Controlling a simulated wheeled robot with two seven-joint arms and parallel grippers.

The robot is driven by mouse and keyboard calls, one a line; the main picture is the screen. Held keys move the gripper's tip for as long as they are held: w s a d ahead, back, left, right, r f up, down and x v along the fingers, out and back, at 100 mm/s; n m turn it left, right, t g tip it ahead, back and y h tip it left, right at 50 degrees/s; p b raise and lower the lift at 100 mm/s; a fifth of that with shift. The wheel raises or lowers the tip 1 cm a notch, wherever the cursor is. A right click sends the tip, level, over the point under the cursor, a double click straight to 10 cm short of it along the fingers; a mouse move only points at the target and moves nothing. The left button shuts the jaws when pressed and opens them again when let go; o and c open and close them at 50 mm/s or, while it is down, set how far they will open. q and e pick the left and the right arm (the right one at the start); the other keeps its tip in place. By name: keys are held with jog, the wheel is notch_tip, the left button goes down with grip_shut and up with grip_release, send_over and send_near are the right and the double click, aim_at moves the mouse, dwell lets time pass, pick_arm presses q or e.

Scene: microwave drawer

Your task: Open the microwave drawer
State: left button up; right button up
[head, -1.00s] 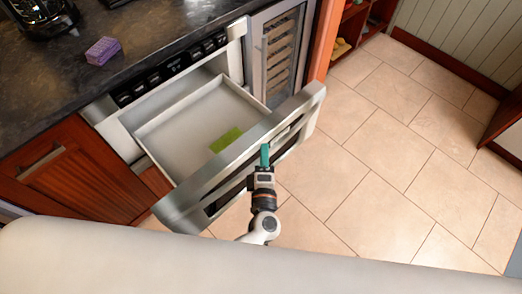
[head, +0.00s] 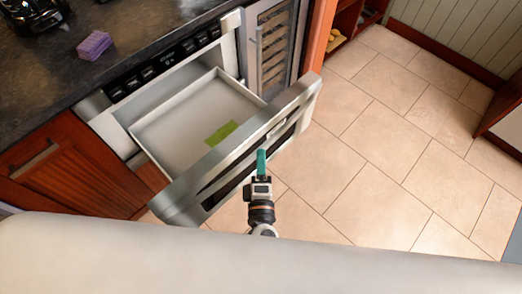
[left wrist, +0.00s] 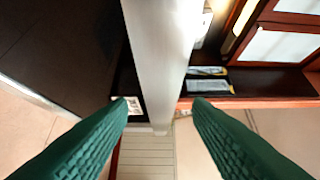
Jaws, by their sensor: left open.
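The microwave drawer (head: 190,121) is pulled out of the counter front, and its pale interior shows with a flat green patch on the floor. Its steel front panel (head: 185,189) runs diagonally across the head view. My left gripper (head: 261,161) is close to the outer side of that panel, right of its middle. In the left wrist view the two green fingers are spread apart (left wrist: 160,108). A grey metal bar or panel edge (left wrist: 163,50) runs between and beyond them; I cannot tell whether they touch it. My right gripper is not in view.
A dark counter (head: 120,45) holds a purple sponge (head: 94,45) and a black appliance (head: 32,10). A wine cooler (head: 274,50) stands right of the drawer opening, and a wooden cabinet (head: 75,175) stands left. The tiled floor (head: 385,130) at right is clear.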

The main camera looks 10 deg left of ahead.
pick_arm(q)
jog(key=s+b, duration=0.1)
jog(key=s, duration=0.6)
jog(key=shift+s+d, duration=0.25)
jog(key=shift+d, duration=0.2)
jog(key=s+a+f+m+g+h, duration=0.2)
jog(key=s+f+m+g+h, duration=0.15)
jog(key=f+m, duration=0.7)
jog(key=s+a+f+m+g+h, duration=0.1)
jog(key=s+f+m+g+h, duration=0.3)
jog(key=f, duration=1.1)
jog(key=s+a+f+m+g+y+p, duration=0.1)
jog(key=s+a+f+m+g+y, duration=0.4)
jog(key=s+a+f, duration=0.9)
jog(key=s+a+m+g, duration=0.2)
jog(key=s+a+g, duration=0.1)
jog(key=g, duration=0.1)
jog(key=shift+s+a+f, duration=0.15)
jog(key=shift+a+f, duration=0.05)
jog(key=shift+f, duration=0.2)
